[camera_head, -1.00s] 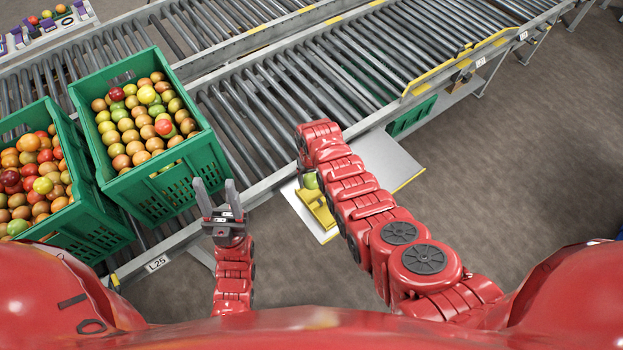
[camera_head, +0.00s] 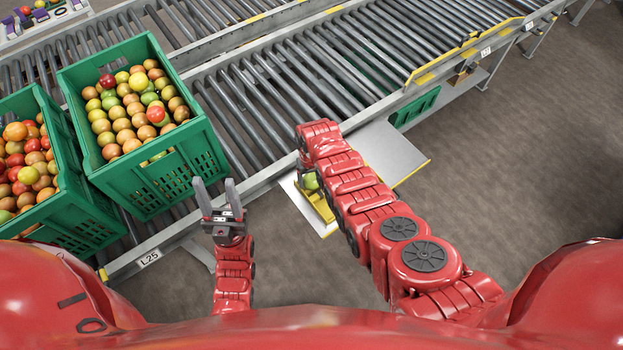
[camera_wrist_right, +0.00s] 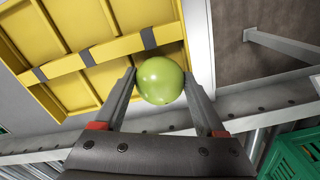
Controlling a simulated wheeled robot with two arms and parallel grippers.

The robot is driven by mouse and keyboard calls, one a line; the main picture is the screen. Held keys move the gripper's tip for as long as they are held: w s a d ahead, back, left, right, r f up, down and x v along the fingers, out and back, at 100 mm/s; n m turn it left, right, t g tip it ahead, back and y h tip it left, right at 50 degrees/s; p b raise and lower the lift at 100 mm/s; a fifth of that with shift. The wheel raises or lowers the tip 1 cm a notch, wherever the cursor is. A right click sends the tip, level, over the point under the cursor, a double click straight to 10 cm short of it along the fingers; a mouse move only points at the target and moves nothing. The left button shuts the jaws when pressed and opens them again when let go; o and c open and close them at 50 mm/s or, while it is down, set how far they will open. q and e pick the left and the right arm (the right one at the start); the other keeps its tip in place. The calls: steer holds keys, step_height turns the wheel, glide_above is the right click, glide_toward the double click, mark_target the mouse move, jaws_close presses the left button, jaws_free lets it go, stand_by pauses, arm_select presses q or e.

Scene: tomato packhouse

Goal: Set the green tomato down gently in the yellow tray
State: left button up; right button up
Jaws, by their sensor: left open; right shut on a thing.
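The green tomato (camera_wrist_right: 160,81) is between the fingers of my right gripper (camera_wrist_right: 160,88), which is shut on it. In the right wrist view the yellow tray (camera_wrist_right: 88,60), with its raised dividers, lies behind the tomato, which overlaps its edge; I cannot tell the gap between them. In the head view the tomato (camera_head: 310,181) appears over the yellow tray (camera_head: 327,215), and my right arm hides most of the gripper and part of the tray. My left gripper (camera_head: 219,197) is open and empty, in front of the conveyor.
The tray lies on a pale shelf (camera_head: 395,150) beside the roller conveyor (camera_head: 290,80). Two green crates full of mixed tomatoes, one (camera_head: 160,180) nearer the middle and one (camera_head: 85,215) at far left, stand on the conveyor. Bare floor lies at right.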

steer(key=shift+f+b, duration=0.6)
steer(key=shift+f, duration=0.05)
stand_by(0.4)
steer(key=o, duration=0.9)
steer(key=shift+c, duration=0.2)
steer(key=shift+c, duration=1)
steer(key=shift+r, duration=0.1)
step_height(320, 180, up, 7)
steer(key=p, duration=0.6)
